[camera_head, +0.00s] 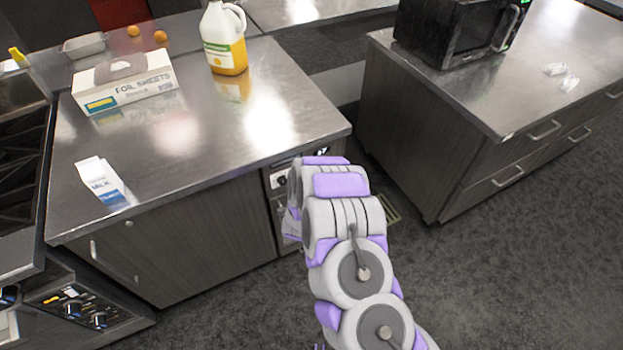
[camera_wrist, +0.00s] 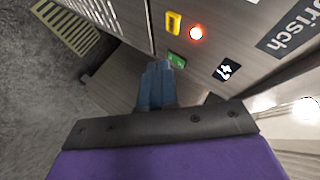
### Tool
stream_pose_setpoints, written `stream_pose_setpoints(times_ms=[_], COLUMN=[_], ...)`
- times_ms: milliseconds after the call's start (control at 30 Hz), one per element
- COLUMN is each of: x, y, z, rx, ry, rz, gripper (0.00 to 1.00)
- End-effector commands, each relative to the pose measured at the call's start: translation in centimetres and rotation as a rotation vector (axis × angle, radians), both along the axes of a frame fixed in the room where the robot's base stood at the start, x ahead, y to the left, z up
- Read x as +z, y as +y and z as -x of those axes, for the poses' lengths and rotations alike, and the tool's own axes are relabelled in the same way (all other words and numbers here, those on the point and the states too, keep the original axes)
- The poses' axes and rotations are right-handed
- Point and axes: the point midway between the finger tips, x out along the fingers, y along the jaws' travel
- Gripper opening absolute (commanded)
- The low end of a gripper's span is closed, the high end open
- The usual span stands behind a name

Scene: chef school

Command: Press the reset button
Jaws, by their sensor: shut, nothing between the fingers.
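A steel control panel (camera_wrist: 225,30) fills the upper right of the wrist view. It bears a yellow switch (camera_wrist: 173,22), a glowing red light (camera_wrist: 196,33), a small green button or switch (camera_wrist: 176,61) and a black symbol plate (camera_wrist: 228,69). I cannot read which one is the reset button. My gripper (camera_wrist: 159,68) is shut and empty, its blue-grey fingertips just left of the green button; I cannot tell whether they touch. In the head view part of the panel (camera_head: 280,179) shows under the counter's right end, and my arm hides the rest and the gripper.
The steel counter (camera_head: 225,135) above carries a milk carton (camera_head: 101,183), a foil sheets box (camera_head: 125,82) and a juice jug (camera_head: 224,40). Another counter (camera_head: 470,75) with a microwave (camera_head: 460,28) stands right. A floor grate (camera_wrist: 66,27) lies nearby. The floor at right is clear.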

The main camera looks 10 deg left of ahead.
Motion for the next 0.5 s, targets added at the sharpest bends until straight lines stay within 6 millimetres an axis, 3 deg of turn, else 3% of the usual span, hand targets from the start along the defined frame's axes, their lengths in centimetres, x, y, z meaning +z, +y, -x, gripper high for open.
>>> stream_pose_setpoints(times_ms=[33, 200, 500], x=[-1.4, -3.4, -4.4], y=[-0.4, -2.2, -4.6], z=[0.2, 0.4, 0.9], rx=[-0.016, -0.07, -0.107], ry=[-0.028, -0.14, -0.266], rz=[0.015, 0.051, 0.08], gripper=[0.0, 0.0, 0.0])
